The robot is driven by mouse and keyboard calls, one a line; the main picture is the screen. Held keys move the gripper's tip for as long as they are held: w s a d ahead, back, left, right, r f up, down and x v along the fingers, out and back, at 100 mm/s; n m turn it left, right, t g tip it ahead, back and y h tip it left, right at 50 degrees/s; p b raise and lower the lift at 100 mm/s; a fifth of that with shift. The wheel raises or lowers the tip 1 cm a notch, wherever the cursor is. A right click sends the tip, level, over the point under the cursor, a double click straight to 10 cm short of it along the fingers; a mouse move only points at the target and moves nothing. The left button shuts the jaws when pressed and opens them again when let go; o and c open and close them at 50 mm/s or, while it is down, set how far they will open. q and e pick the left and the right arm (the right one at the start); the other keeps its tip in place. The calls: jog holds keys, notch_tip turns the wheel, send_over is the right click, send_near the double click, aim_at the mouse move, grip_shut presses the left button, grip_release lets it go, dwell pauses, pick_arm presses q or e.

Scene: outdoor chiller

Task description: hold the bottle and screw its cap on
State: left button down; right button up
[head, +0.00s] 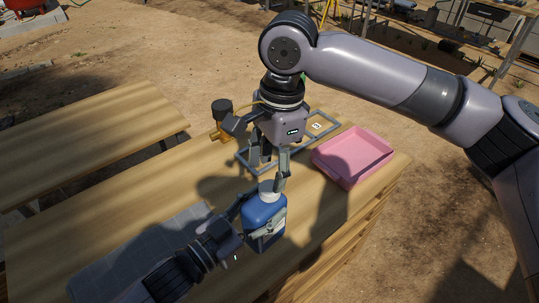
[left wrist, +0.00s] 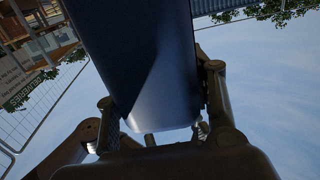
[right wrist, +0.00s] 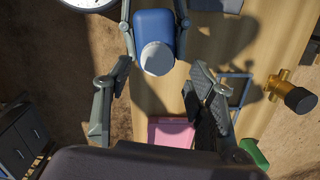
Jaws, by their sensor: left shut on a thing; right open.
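A blue bottle (head: 263,222) stands upright above the wooden table, with a white cap (head: 268,189) at its top. My left gripper (head: 250,222) is shut on the bottle's body from the left. In the left wrist view the bottle (left wrist: 150,60) fills the space between the fingers. My right gripper (head: 267,176) is open and points down just above the cap, its fingers spread to either side. In the right wrist view the white cap (right wrist: 157,58) lies between and beyond the open fingers (right wrist: 160,82). I cannot tell how tightly the cap sits.
A pink tray (head: 376,139) and a grey frame (head: 328,117) lie on the table behind the bottle. A brass fitting with a black knob (head: 222,106) stands at the back left. A grey mat (head: 130,258) covers the front left. A second wooden table (head: 80,130) is at left.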

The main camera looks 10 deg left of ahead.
jog(key=n, duration=0.7)
jog(key=shift+r, duration=0.2)
jog(key=n, duration=0.6)
jog(key=shift+r+n, duration=0.15)
jog(key=shift+n, duration=0.15)
jog(key=n, duration=0.4)
jog(key=shift+r, duration=0.1)
jog(key=n, duration=0.4)
jog(key=shift+r+n+h, duration=0.15)
jog(key=shift+n+h, duration=0.15)
jog(key=n, duration=0.6)
jog(key=shift+r+n, duration=0.2)
jog(key=shift+n, duration=0.1)
jog(key=n, duration=0.4)
jog(key=shift+r+n, duration=0.1)
jog(key=shift+n, duration=0.2)
jog(key=n, duration=0.6)
jog(key=shift+r+n, duration=0.2)
jog(key=shift+n, duration=0.1)
jog(key=n, duration=0.6)
jog(key=shift+r+h, duration=0.15)
jog(key=shift+h, duration=0.15)
jog(key=n, duration=0.5)
jog(key=shift+r+n, duration=0.15)
jog(key=shift+n, duration=0.25)
